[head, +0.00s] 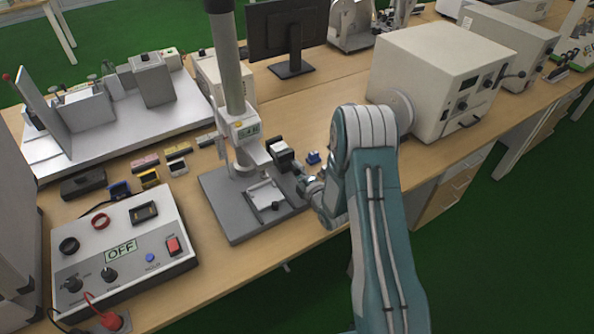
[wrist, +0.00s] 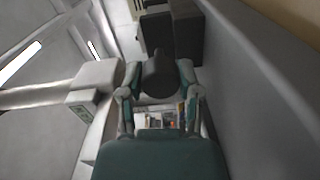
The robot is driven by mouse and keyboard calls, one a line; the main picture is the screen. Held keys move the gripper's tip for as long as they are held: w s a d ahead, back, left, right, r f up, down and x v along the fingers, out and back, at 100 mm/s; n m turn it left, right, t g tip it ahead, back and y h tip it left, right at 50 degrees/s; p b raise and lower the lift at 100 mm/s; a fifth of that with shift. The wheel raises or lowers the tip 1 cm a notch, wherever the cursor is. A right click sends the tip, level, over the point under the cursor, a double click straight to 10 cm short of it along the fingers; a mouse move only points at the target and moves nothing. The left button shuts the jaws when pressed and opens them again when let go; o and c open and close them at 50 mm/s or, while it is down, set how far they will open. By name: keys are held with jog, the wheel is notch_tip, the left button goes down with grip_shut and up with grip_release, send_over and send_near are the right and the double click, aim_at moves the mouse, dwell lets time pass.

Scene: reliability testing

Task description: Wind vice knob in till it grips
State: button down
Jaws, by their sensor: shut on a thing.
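My gripper (head: 305,180) is at the right side of the test stand, low over the bench. In the wrist view its two fingers are shut on a dark round knob (wrist: 160,76), one finger on each side. Beyond the knob are dark blocks (wrist: 187,38), which seem to be the vice. In the head view a black and light block (head: 281,152) sits just left of my gripper, above the grey stand base (head: 226,212). My fingers hide most of the held knob there. Whether the vice jaws touch anything cannot be seen.
The stand's column (head: 230,75) rises left of my gripper. A small blue item (head: 313,157) lies behind my gripper. A large cream instrument (head: 437,75) stands at the right. The bench behind the stand is fairly clear.

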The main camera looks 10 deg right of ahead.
jog(key=shift+c, duration=1.5)
grip_release()
jog(key=shift+d+f, duration=0.1)
jog(key=shift+f, duration=0.2)
jog(key=shift+r, duration=0.1)
jog(key=v, duration=1.2)
jog(key=shift+r, duration=0.1)
jog(key=shift+w, duration=0.1)
